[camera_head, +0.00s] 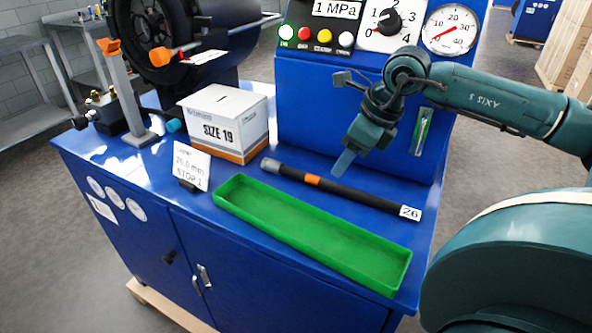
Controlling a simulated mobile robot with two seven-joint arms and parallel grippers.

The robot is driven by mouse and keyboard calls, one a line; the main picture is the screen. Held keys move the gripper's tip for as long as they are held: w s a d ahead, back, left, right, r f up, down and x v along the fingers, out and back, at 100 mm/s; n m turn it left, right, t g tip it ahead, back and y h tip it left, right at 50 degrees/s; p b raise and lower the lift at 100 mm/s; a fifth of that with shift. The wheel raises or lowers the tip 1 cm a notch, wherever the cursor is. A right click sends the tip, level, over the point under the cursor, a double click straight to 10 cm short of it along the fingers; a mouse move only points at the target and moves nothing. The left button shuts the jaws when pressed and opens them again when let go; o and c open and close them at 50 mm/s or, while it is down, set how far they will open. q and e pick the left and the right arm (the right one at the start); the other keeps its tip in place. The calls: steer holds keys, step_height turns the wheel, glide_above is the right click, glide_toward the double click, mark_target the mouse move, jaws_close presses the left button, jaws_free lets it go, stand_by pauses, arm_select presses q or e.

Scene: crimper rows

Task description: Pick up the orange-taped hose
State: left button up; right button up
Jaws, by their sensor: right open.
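The orange-taped hose (349,193) is black, with a grey metal end at its left, an orange band near the middle and a white "26" tag at its right end. It lies on the blue bench top behind the green tray (312,238). My right gripper (343,162) is open and empty. It comes in from the right and appears above and just behind the hose, near the orange band; the exact gap cannot be told. My left gripper is not in view.
A white "SIZE 19" box (221,124) and a small sign (191,166) stand left of the hose. The blue control panel (330,110) with gauge and buttons rises behind. An orange-topped lever (121,85) stands at the bench's left. The green tray is empty.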

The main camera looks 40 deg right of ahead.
mark_target(328, 181)
steer(key=shift+w+d+p+x, duration=0.15)
steer(key=shift+p+x, duration=0.1)
steer(key=shift+x, duration=1.75)
steer(key=shift+w+d+p+x, duration=0.15)
steer(key=shift+p+x, duration=0.1)
steer(key=shift+x, duration=1.7)
steer(key=shift+c, duration=0.6)
jaws_close()
steer(key=shift+r, duration=0.15)
